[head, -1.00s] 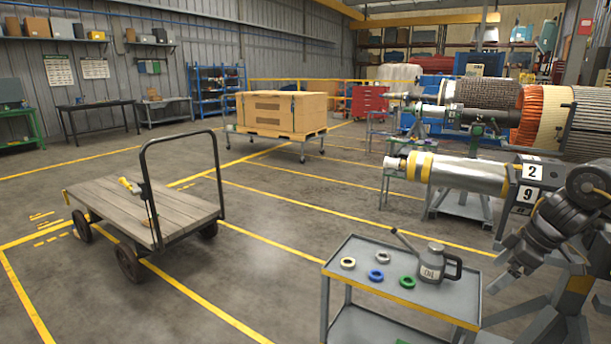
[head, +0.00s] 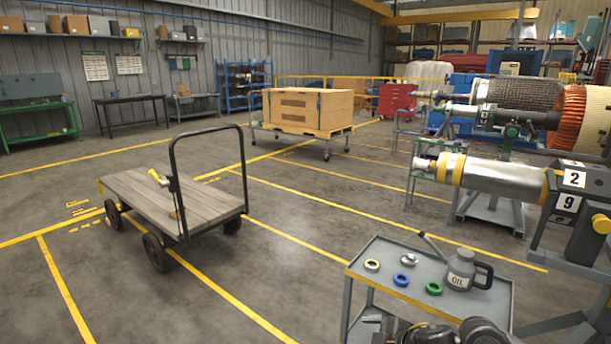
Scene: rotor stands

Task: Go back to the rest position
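My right arm (head: 450,333) shows as dark, rounded links at the bottom edge, low in front of the grey cart. Its gripper (head: 374,322) seems to be the small dark part at the left end, partly cut off by the frame. Whether its fingers are open or shut cannot be made out, and I see nothing held. My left arm and gripper are out of view.
The grey cart (head: 490,322) carries an oil can (head: 461,270) and white (head: 371,265), silver (head: 409,259), blue (head: 401,279) and green (head: 433,288) rings. The rotor stand (head: 570,245) is at right, a wooden trolley (head: 150,197) at left. Floor between is clear.

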